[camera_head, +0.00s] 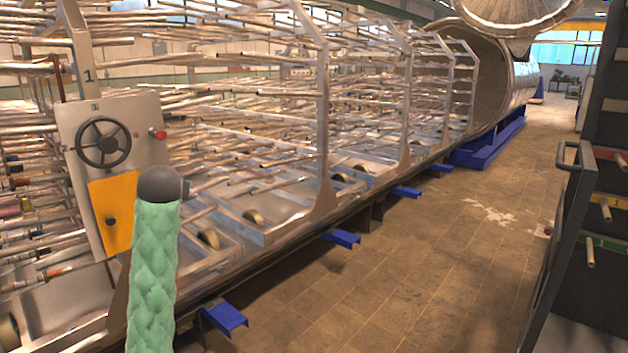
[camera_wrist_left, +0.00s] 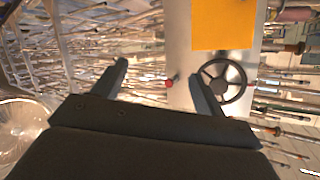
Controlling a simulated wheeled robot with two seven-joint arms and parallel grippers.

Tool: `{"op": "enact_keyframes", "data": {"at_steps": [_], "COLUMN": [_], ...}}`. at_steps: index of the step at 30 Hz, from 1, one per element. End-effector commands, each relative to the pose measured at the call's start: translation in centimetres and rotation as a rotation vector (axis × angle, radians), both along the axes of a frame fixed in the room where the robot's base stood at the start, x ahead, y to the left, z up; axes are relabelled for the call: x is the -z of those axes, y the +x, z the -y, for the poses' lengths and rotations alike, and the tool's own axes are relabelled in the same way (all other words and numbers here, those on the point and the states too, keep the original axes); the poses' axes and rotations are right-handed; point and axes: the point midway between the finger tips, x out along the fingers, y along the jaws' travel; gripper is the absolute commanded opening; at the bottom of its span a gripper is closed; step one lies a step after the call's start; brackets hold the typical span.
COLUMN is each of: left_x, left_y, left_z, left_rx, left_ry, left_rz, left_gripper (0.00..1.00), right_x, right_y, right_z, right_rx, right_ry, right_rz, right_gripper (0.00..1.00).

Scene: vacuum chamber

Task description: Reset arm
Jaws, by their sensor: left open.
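My left gripper (camera_wrist_left: 159,70) is open in the left wrist view, with its two dark fingers apart and nothing between them. It faces a grey control panel (camera_head: 147,130) with a black handwheel (camera_head: 103,142), a red knob (camera_head: 157,133) and an orange plate (camera_head: 112,205). In the left wrist view the handwheel (camera_wrist_left: 220,80) shows beside the right finger, and the red knob (camera_wrist_left: 169,83) shows between the fingers. I cannot tell how far the gripper is from the panel. Its fingers cannot be made out in the head view. My right gripper is not in view.
A long metal rack (camera_head: 325,120) full of rods fills the left and runs back to the open round chamber (camera_head: 490,80). Blue feet (camera_head: 225,317) stick out below it. A dark cabinet (camera_head: 560,240) stands at the right. The tiled floor (camera_head: 420,265) between is clear.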

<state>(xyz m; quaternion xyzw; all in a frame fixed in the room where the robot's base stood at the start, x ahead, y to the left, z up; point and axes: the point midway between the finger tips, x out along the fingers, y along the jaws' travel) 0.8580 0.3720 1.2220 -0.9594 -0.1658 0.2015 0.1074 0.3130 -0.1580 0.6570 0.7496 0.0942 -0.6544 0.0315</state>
Motion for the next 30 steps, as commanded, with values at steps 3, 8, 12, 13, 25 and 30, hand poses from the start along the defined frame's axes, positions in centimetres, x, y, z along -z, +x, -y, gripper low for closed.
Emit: {"op": "enact_keyframes", "data": {"at_steps": [3, 8, 12, 13, 25, 30], "left_x": [4.9, 11.3, 16.6, 17.7, 30.9, 35.9], "left_y": [-2.1, -5.4, -8.6, -9.3, -19.9, -25.0], "left_z": [3.1, 6.8, 9.6, 10.1, 16.0, 17.8], "left_rx": [0.056, 0.125, 0.179, 0.190, 0.310, 0.339], "left_ry": [-0.051, -0.106, -0.140, -0.147, -0.216, -0.245], "left_rz": [-0.051, -0.130, -0.203, -0.219, -0.428, -0.516], "left_gripper": [0.72, 0.72, 0.72, 0.72, 0.72, 0.72], "right_x": [0.0, 0.0, 0.0, 0.0, -0.1, -0.1], "right_y": [0.0, 0.0, 0.0, 0.0, 0.0, 0.0], "right_z": [0.0, 0.0, 0.0, 0.0, 0.0, 0.0], "right_rx": [0.000, 0.000, 0.000, 0.000, 0.000, -0.001], "right_ry": [0.000, 0.000, 0.000, 0.000, -0.001, -0.001], "right_rz": [0.000, 0.000, 0.001, 0.001, 0.001, 0.001], "right_gripper": [0.79, 0.79, 0.79, 0.79, 0.79, 0.79]}}
